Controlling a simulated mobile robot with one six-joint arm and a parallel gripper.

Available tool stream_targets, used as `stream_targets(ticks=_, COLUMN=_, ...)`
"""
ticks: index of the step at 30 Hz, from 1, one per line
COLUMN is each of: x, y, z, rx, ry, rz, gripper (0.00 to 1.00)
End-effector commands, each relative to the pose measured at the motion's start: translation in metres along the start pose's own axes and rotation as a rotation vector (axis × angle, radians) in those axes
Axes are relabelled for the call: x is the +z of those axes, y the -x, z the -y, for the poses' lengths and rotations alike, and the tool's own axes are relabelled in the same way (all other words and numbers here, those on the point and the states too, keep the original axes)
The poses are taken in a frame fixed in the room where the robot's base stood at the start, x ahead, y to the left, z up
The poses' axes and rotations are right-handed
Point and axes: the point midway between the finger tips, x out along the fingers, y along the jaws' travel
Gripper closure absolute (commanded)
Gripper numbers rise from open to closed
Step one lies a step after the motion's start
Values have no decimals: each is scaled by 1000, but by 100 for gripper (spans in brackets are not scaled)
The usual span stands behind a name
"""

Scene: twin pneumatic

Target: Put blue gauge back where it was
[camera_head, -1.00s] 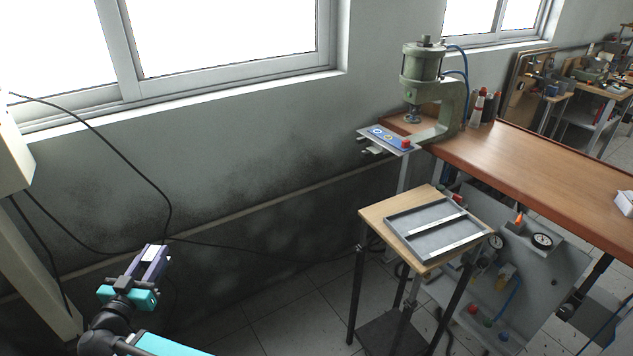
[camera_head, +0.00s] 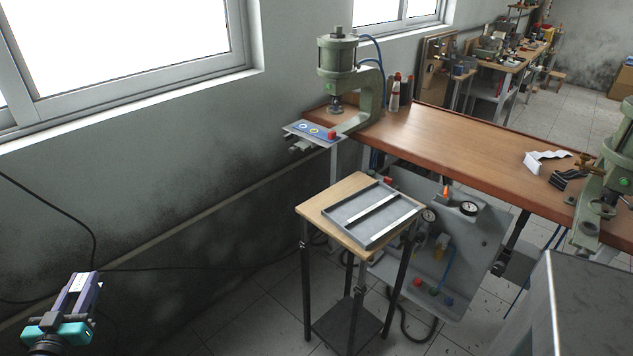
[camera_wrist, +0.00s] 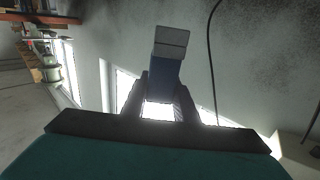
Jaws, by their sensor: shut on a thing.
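My gripper (camera_head: 80,292) is at the lower left of the head view, shut on a blue block with a pale grey end, which appears to be the blue gauge (camera_head: 83,282). In the wrist view the blue gauge (camera_wrist: 165,78) stands out between the two dark fingers of my gripper (camera_wrist: 162,88), its grey end pointing away. The gauge is in the air near the wall, apart from any surface. No marking on it can be read.
A small wooden stand (camera_head: 317,207) bears a grey tray (camera_head: 348,239) with light strips. A grey cabinet (camera_head: 590,300) stands at lower right.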

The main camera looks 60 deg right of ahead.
Motion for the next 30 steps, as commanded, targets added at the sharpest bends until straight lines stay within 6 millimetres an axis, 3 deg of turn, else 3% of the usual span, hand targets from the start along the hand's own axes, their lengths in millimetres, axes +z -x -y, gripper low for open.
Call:
stream_targets(ticks=14, x=2, y=-100, z=-70, rx=157, ry=-3, rz=-2, gripper=100)
stream_targets(ticks=30, x=-7, y=-200, z=-185, rx=330, ry=-2, rz=-2, gripper=100)
